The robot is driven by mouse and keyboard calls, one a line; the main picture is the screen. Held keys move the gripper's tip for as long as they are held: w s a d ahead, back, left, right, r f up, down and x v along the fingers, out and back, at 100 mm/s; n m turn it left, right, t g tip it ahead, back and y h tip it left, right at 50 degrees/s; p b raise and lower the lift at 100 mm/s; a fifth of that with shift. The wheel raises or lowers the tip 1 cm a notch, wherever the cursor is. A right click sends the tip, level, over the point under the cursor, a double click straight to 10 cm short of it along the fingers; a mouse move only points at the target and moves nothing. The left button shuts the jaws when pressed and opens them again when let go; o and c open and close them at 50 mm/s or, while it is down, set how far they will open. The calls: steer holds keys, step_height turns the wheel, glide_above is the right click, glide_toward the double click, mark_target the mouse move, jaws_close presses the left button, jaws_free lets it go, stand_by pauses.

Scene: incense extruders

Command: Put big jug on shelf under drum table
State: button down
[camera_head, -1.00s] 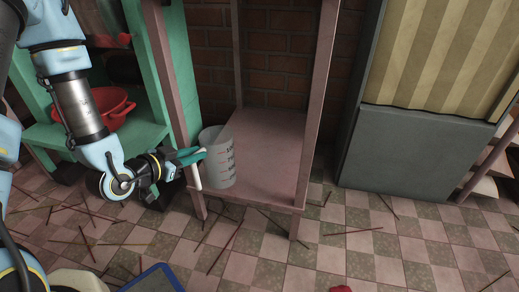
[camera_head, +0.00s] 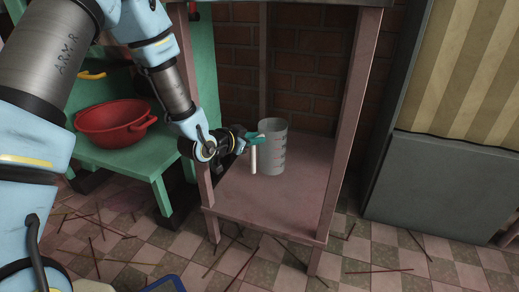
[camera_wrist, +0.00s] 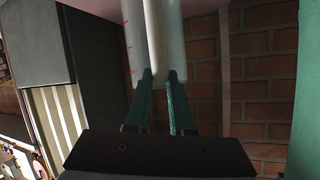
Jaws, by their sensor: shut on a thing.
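The big jug (camera_head: 273,150) is a clear measuring jug with red marks and a white handle. It stands upright over the lower shelf (camera_head: 275,210) of the pinkish wooden drum table, inside the legs. I cannot tell whether its base touches the shelf. My gripper (camera_head: 251,140) reaches in past the left front leg and is shut on the jug's handle. In the wrist view, the green fingers of my gripper (camera_wrist: 159,76) lie on both sides of the white handle, with the jug (camera_wrist: 134,45) beyond.
The front left leg (camera_head: 190,110) and front right leg (camera_head: 352,125) of the table bound the opening. A green shelf unit with a red basin (camera_head: 112,128) stands at left. A grey cabinet (camera_head: 430,185) stands at right. Sticks litter the tiled floor. The shelf's front and right are clear.

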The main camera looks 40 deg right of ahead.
mark_target(267, 151)
steer(key=shift+w+d, duration=0.15)
steer(key=shift+d, duration=0.45)
steer(key=shift+w+d+f+b, duration=0.1)
steer(key=shift+d+f+b, duration=0.1)
steer(key=shift+f+b, duration=0.55)
steer(key=shift+d+f+b, duration=0.15)
steer(key=shift+f+b, duration=0.3)
steer(key=shift+f, duration=0.55)
steer(key=shift+f, duration=0.15)
steer(key=c, duration=0.8)
jaws_free()
